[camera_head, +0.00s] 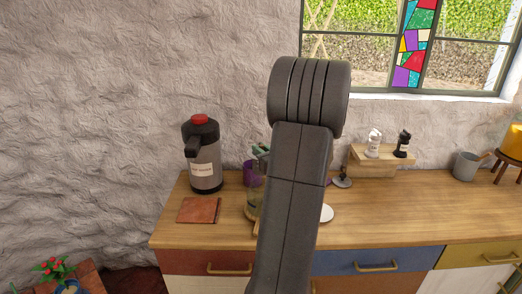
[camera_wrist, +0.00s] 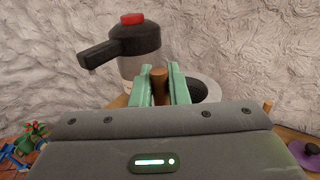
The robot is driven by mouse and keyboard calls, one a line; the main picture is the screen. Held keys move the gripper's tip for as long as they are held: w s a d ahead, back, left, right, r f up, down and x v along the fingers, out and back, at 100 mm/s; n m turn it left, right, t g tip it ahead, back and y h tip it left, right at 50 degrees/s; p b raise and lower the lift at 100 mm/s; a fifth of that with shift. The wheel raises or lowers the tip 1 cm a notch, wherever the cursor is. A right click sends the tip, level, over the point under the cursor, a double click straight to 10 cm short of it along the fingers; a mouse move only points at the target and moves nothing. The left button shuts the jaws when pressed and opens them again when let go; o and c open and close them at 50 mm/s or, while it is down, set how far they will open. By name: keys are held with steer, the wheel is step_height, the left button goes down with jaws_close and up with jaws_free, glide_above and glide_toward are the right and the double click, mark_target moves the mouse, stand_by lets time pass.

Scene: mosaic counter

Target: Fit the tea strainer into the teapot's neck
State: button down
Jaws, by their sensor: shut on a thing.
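In the wrist view my gripper (camera_wrist: 161,70) has its pale green fingers shut on a brown wooden piece (camera_wrist: 160,85), which looks like the tea strainer's handle. Just right of the fingers is a round dark opening with a pale grey rim (camera_wrist: 213,84), partly hidden by the right finger; I cannot tell whether it is the strainer's bowl or a neck. In the head view my green gripper (camera_head: 261,152) shows beside my arm, above a translucent vessel (camera_head: 253,195) that may be the teapot. My arm hides much of that vessel, and the strainer is not clear there.
A dark flask with a red top (camera_head: 202,155) stands left on the counter (camera_head: 400,212), behind a brown square mat (camera_head: 199,210). A purple item (camera_head: 249,174) is near the gripper. A wooden stand (camera_head: 380,163) with two bottles and a grey pot (camera_head: 466,166) are right. The right front is clear.

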steer(key=b, duration=0.3)
glide_above(258, 174)
steer(key=v, duration=0.2)
steer(key=shift+s+d+f, duration=0.1)
steer(key=shift+f, duration=1)
steer(key=shift+s+f, duration=0.1)
steer(key=shift+f, duration=1)
steer(key=shift+f+b, duration=0.15)
steer(key=shift+b, duration=0.15)
steer(key=shift+f+b, duration=0.5)
steer(key=shift+f, duration=0.2)
steer(key=shift+f+b, duration=1.15)
steer(key=shift+b, duration=0.1)
steer(key=shift+f, duration=0.1)
steer(key=shift+f+b, duration=1.35)
steer(key=shift+f, duration=0.15)
